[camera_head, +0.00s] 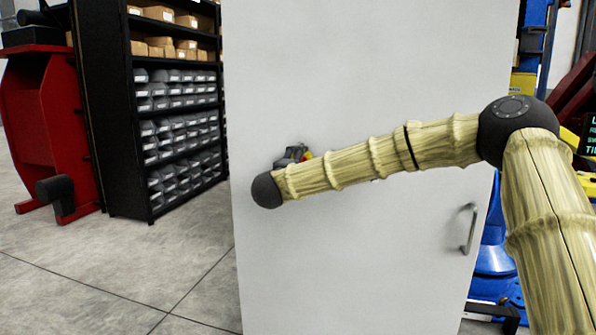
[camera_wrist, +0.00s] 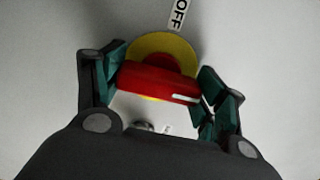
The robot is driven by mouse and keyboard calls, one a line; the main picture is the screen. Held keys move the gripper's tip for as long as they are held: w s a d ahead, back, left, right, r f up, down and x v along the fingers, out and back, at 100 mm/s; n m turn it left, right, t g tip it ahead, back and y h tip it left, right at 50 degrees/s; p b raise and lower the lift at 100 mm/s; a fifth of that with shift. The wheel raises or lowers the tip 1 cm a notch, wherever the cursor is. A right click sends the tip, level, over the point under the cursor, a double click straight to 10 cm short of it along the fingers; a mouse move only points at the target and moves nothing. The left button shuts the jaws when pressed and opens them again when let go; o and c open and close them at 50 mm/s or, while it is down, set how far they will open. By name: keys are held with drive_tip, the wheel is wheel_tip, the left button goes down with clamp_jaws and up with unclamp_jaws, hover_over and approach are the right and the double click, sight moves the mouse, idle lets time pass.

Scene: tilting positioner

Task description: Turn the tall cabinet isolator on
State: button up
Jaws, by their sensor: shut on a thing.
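The tall cabinet (camera_head: 360,70) is a plain pale-grey box filling the middle of the head view. Its isolator (camera_head: 308,156) shows there only as a small red and yellow patch behind my forearm. In the wrist view the isolator has a red bar handle (camera_wrist: 150,80) on a yellow disc (camera_wrist: 165,42). The handle lies nearly crosswise, slightly tilted, with a white mark near its right end. An OFF label (camera_wrist: 178,14) sits above the disc. My gripper (camera_wrist: 163,86) has its green-padded fingers at both ends of the handle, shut on it. The gripper is mostly hidden in the head view.
A metal door handle (camera_head: 468,230) stands out low on the cabinet's right side. A black shelf rack (camera_head: 140,120) with bins and boxes and a red machine (camera_head: 40,130) stand left. Blue equipment (camera_head: 492,262) is behind at right. Floor is clear at lower left.

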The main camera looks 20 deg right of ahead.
drive_tip(key=shift+f, duration=0.1)
idle(0.3)
drive_tip(key=o, duration=1)
drive_tip(key=v, duration=1.2)
